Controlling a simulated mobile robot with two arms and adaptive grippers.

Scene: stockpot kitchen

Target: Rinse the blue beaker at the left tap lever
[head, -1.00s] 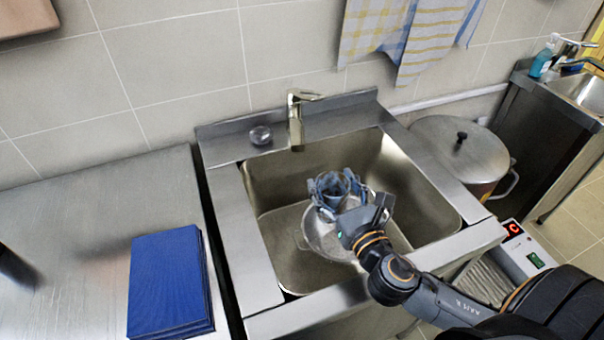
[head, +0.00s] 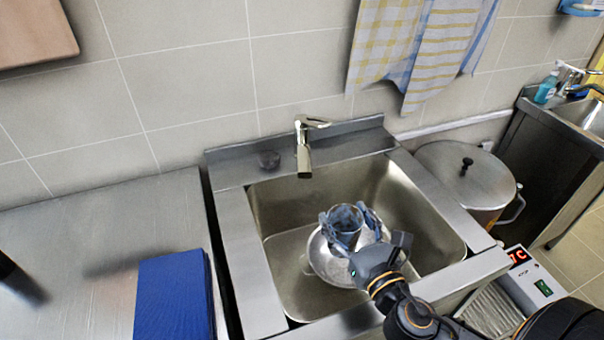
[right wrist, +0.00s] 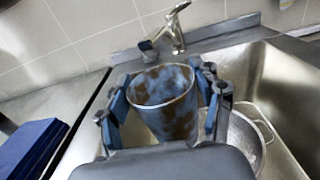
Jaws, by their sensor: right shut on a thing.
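The blue beaker (head: 345,222) is bluish with brown stain-like patches and an open top, seen closely in the right wrist view (right wrist: 165,100). My right gripper (head: 348,218) is shut on it, with a finger on each side, and holds it roughly upright over the sink basin (head: 410,205). The tap (head: 303,148) with its lever (head: 316,123) stands at the back of the sink, behind and left of the beaker. The tap also shows in the right wrist view (right wrist: 176,32). The beaker is apart from the spout. No water stream is visible. My left gripper is out of view.
A metal colander or pan (head: 322,262) lies in the basin below the beaker. A blue stack (head: 172,298) lies on the left counter. A lidded stockpot (head: 462,172) stands right of the sink.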

